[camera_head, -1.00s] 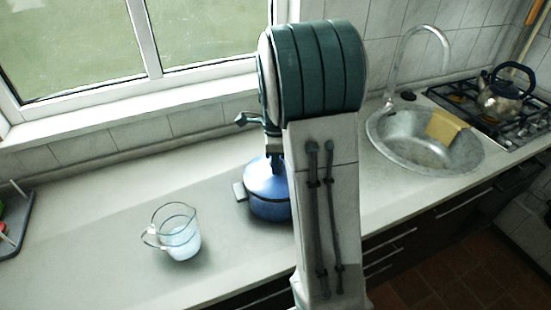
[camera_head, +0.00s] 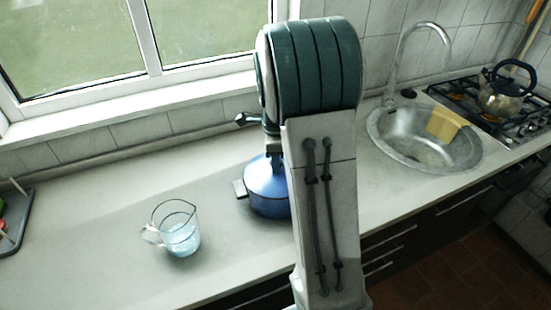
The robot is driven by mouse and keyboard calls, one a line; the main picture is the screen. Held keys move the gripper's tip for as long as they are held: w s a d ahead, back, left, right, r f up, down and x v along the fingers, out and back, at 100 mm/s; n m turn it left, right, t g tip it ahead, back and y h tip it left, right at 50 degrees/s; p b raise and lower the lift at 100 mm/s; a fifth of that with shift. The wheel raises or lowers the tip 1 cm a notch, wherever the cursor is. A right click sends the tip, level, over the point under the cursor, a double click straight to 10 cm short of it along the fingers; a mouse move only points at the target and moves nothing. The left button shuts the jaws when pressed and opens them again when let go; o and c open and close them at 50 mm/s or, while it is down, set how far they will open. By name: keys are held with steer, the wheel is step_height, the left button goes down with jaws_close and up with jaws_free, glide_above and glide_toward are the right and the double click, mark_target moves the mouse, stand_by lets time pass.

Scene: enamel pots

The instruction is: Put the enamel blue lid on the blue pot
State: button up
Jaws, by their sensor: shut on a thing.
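The blue pot (camera_head: 268,207) stands on the counter left of my arm, which hides its right side. One light handle (camera_head: 239,189) sticks out on its left. The blue lid (camera_head: 264,178) is over the pot's mouth and looks level, with no clear gap to the rim from this angle. My gripper (camera_head: 273,152) is above the lid, pointing down, and is shut on the top of the lid, where the knob would be. The fingertips are mostly hidden behind my arm.
A glass measuring jug (camera_head: 181,238) with pale blue liquid stands on the counter left of the pot. A sink (camera_head: 395,128) with a yellow cloth (camera_head: 446,125) and a stove with a kettle (camera_head: 502,95) are at right.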

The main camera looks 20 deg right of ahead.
stand_by(0.3)
steer(key=o, duration=1.1)
steer(key=shift+f, duration=0.1)
steer(key=shift+c, duration=0.2)
step_height(320, 180, up, 14)
steer(key=b, duration=0.1)
steer(key=s+a+f+n+t, duration=0.1)
steer(key=s+a+n, duration=0.4)
steer(key=s+n, duration=0.5)
steer(key=s+a+f+n+t, duration=0.2)
steer(key=s+a+n, duration=0.3)
steer(key=s+n, duration=0.6)
steer(key=shift+f+n, duration=0.9)
steer(key=shift+n, duration=0.1)
